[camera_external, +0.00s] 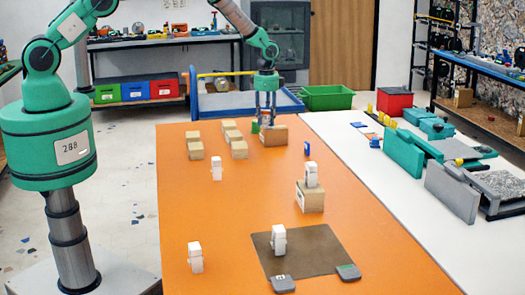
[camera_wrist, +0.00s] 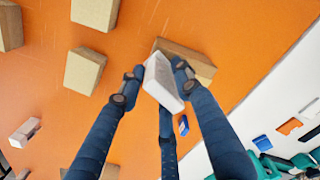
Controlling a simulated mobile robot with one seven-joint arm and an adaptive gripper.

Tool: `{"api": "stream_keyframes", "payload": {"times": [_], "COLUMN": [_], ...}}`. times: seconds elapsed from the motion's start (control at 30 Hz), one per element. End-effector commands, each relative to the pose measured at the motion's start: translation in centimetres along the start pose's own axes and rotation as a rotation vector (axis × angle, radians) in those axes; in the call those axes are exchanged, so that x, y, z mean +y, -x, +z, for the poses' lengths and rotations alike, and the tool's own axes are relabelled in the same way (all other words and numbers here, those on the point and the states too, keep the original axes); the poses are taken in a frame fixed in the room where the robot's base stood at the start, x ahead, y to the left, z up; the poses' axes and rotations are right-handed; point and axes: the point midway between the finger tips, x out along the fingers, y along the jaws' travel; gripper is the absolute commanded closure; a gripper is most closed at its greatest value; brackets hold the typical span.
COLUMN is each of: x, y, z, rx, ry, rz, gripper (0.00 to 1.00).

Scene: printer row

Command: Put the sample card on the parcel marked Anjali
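My gripper (camera_wrist: 157,80) is closed around a white block-like piece (camera_wrist: 163,84), with dark fingertips against its sides; I cannot tell whether this is the sample card. In the outside view my gripper (camera_external: 266,117) points down at the far end of the orange table, just above or at a tan parcel (camera_external: 274,136). That parcel (camera_wrist: 198,62) shows partly behind the held piece in the wrist view; whether they touch is unclear. A larger parcel (camera_external: 310,201) with a label stands nearer, with a white piece (camera_external: 311,175) on top. No name is readable.
Several tan boxes (camera_external: 239,150) stand left of my gripper on the orange table (camera_external: 230,220). White upright pieces (camera_external: 216,168) stand on the table, one (camera_external: 279,240) on a brown mat (camera_external: 318,255). A small blue item (camera_external: 307,148) is right of the far parcel.

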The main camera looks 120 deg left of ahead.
Motion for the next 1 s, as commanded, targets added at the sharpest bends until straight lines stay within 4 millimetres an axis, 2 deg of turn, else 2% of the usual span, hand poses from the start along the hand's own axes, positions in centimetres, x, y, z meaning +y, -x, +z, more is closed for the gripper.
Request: {"api": "stream_keyframes", "payload": {"times": [0.37,0.57,0.77,1.0], "x": [0.0,-0.1,-0.1,-0.1], "y": [0.2,1.3,3.7,7.8], "z": [0.0,-0.1,-0.1,-0.1], "rx": [0.000,0.001,0.002,0.003], "ry": [0.000,0.000,0.000,0.000], "rz": [0.000,-0.001,-0.001,-0.002], "gripper": [0.62,0.62,0.62,0.62]}}
